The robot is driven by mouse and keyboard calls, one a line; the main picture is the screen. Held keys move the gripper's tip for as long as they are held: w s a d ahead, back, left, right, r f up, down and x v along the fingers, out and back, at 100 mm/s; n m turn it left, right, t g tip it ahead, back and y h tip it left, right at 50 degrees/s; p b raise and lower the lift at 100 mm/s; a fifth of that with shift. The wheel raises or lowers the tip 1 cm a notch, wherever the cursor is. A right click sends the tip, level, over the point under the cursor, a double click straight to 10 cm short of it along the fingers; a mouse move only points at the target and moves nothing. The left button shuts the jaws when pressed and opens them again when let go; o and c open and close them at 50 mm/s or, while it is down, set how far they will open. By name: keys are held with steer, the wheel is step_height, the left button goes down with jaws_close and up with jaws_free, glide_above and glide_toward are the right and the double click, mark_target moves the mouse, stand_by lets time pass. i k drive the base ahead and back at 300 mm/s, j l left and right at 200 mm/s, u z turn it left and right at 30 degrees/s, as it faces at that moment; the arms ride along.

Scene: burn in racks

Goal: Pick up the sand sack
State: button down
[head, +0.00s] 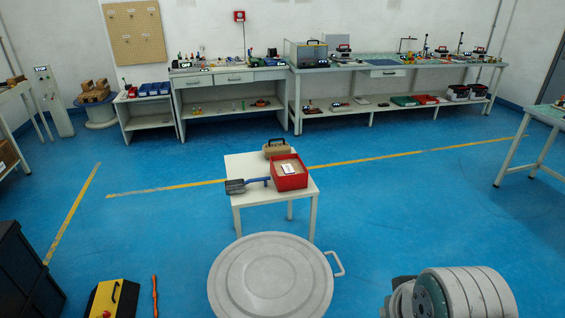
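A small tan-brown object with a dark handle (276,147), which looks like the sand sack, sits at the back of a small white table (246,208). It is too small to be sure what it is. A red bin (289,180) stands just in front of it, holding brown material and a white label. A scoop with a blue handle (236,187) lies left of the bin, its handle end close to it. My gripper is not in view.
A round pale lid (268,280) with a side handle is close in front of the table. A yellow-and-black box (112,299), an orange rod (154,296) and a ribbed pale cylinder (478,293) are nearby. Blue floor is clear on both sides; workbenches (385,72) line the back wall.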

mark_target(281, 147)
steer(key=z, duration=0.2)
steer(key=l+z, duration=0.1)
steer(key=l, duration=0.25)
steer(key=i+l+z, duration=0.15)
steer(key=l, duration=0.2)
steer(key=i+l+z, duration=0.1)
steer(key=l, duration=0.25)
steer(key=i+l+u, duration=0.1)
steer(key=i+l, duration=0.35)
steer(key=i, duration=0.15)
steer(key=i+l, duration=0.55)
steer(key=i+u, duration=0.45)
steer(key=i, duration=1.15)
steer(key=i+u, duration=0.3)
steer(key=i, duration=0.15)
steer(key=i+l+u, duration=0.15)
steer(key=i+u, duration=0.15)
steer(key=i, duration=0.15)
steer(key=i+l+u, duration=0.25)
steer(key=i, duration=0.2)
steer(key=i+j+u, duration=0.1)
steer(key=i+u, duration=0.5)
steer(key=u, duration=0.2)
steer(key=i+u, duration=0.35)
steer(key=i+l+u, duration=0.15)
steer(key=u, duration=0.25)
